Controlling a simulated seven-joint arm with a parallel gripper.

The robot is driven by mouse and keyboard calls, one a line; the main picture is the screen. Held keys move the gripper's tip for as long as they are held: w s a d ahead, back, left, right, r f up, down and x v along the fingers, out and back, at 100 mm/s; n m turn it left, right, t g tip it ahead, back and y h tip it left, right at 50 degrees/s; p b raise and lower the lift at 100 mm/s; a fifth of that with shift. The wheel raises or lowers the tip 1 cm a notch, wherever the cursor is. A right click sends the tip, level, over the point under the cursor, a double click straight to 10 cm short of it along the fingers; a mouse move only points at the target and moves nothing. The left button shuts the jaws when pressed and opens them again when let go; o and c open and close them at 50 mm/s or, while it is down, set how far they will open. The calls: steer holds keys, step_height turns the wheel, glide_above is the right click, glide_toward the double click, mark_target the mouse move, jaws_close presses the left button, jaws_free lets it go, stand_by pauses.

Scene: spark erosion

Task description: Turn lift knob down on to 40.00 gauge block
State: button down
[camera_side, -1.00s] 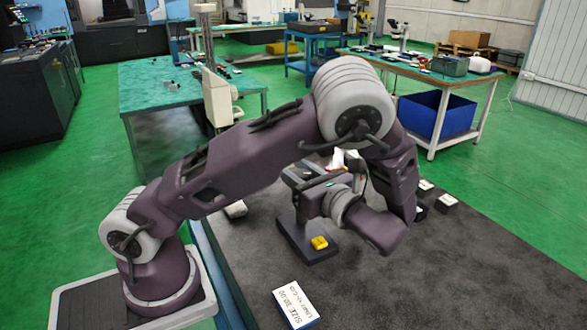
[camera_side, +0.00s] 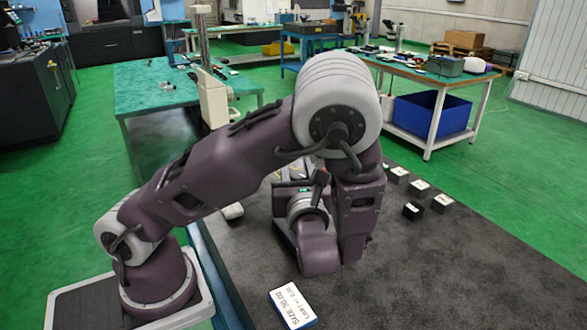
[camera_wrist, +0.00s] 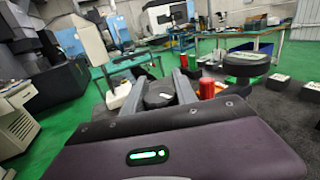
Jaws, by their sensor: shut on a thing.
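In the wrist view my gripper (camera_wrist: 161,90) has its two grey fingers on either side of a dark round knob (camera_wrist: 160,95); it is shut on this knob, which looks like the lift knob. In the side view my arm and wrist cover the fingers, the knob and most of the gauge stand. A red cylinder (camera_wrist: 207,87) stands just right of the fingers. The gauge block is hidden in both views, so I cannot tell the gap above it.
The dark mat (camera_side: 430,275) is clear at front right. A green-topped table (camera_side: 160,85) stands behind.

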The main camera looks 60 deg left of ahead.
mark_target(299, 175)
steer(key=shift+w+d+m+t+h, duration=0.1)
steer(key=shift+w+m+t+h, duration=0.05)
steer(key=shift+m+t+h, duration=0.6)
steer(key=shift+w+d+m+t+h, duration=0.2)
steer(key=shift+m+t, duration=0.35)
steer(key=shift+t, duration=0.4)
steer(key=shift+a, duration=0.1)
steer(key=c, duration=1)
jaws_free()
steer(key=shift+o, duration=0.2)
steer(key=s+d, duration=0.2)
steer(key=shift+d+t+h, duration=0.25)
steer(key=shift+d+t, duration=0.05)
steer(key=shift+d, duration=0.05)
step_height(299, 175, up, 7)
steer(key=shift+a+r, duration=0.1)
steer(key=shift+a, duration=0.05)
